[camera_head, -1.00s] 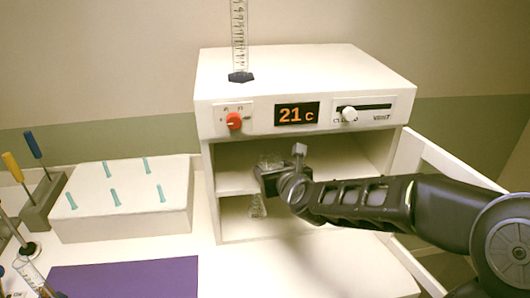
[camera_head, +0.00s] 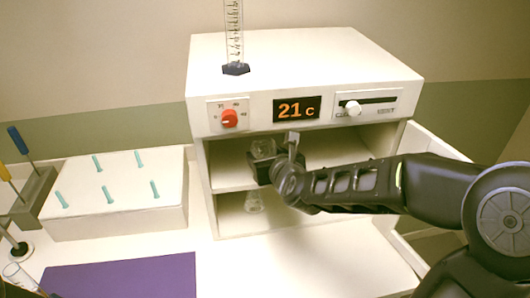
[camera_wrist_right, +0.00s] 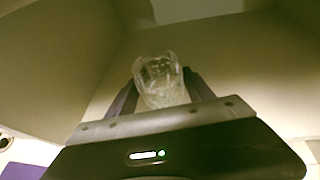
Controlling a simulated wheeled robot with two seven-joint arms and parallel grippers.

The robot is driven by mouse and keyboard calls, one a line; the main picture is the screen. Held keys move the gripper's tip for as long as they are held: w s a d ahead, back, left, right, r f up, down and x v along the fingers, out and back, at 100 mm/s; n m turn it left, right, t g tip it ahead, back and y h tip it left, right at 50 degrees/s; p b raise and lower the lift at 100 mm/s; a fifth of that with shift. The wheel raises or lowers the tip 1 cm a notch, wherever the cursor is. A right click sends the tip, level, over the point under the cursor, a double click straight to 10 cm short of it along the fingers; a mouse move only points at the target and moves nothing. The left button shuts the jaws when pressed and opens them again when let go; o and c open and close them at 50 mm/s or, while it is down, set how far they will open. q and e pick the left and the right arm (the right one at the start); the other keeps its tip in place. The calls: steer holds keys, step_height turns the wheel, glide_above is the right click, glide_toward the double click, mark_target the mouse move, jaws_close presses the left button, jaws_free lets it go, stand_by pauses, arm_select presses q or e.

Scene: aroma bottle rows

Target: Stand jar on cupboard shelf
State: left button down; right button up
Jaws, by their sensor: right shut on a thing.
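A clear glass jar (camera_head: 262,146) is held in my right gripper (camera_head: 261,157) at the left part of the cupboard's upper opening. The gripper partly hides the jar in the head view. In the right wrist view the jar (camera_wrist_right: 160,82) stands up between the two dark fingers, which are shut on it. The white cupboard (camera_head: 300,85) is open at the front, with an upper compartment over a middle shelf (camera_head: 230,187). The jar shows above the level of that shelf's front edge. My left gripper is not in view.
The open door (camera_head: 435,145) is at the right. A measuring cylinder (camera_head: 234,40) stands on top. A white block with pegs (camera_head: 120,200) and a purple mat (camera_head: 120,277) lie left.

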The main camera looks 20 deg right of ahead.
steer(key=o, duration=1.4)
steer(key=shift+r, duration=0.1)
steer(key=shift+s+r, duration=0.15)
steer(key=shift+s, duration=0.35)
steer(key=v, duration=0.4)
steer(key=shift+b+v, duration=2.45)
steer(key=shift+v, duration=0.95)
